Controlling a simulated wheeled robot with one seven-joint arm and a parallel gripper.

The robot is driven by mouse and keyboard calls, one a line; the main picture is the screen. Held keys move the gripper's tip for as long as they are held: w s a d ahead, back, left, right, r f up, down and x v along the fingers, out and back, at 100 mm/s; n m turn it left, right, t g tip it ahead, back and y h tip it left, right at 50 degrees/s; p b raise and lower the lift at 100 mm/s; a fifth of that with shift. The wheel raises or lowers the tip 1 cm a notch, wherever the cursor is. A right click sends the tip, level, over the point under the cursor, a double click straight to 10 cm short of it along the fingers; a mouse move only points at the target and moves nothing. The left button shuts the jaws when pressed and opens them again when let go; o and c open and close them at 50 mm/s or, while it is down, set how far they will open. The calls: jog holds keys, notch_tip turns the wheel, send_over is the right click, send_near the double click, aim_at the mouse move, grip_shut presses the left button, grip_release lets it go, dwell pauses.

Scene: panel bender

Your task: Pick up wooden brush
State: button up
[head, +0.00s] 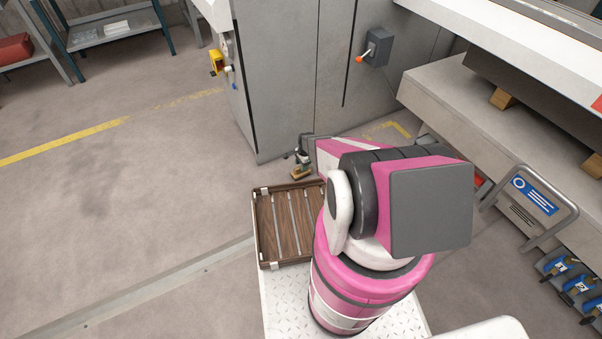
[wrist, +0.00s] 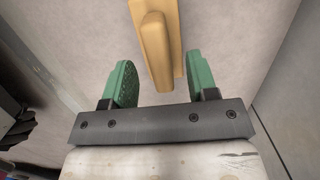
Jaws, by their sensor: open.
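The wooden brush (wrist: 156,45) is a tan wooden block with a raised grip along it. In the wrist view it lies at the top centre, partly cut off by the frame edge. My gripper (wrist: 160,66) is open, with one green finger pad on each side of the brush's near end and gaps between. In the head view the brush (head: 301,173) is small, just below my gripper (head: 303,158), by the foot of the grey machine cabinet. No bristles can be made out, and I cannot tell what it rests on.
A slatted wooden tray (head: 258,228) lies left of my arm. The grey cabinet (head: 280,80) stands behind the brush, with a lever box (head: 377,47) on it. A sign stand (head: 535,200) and blue items (head: 575,285) are at right. Floor on the left is clear.

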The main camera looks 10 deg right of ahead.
notch_tip(320, 180, down, 2)
jog(key=shift+a+f, duration=0.15)
jog(key=shift+f, duration=0.1)
jog(key=shift+s, duration=0.1)
jog(key=shift+c, duration=0.3)
grip_shut()
jog(key=shift+r, duration=0.1)
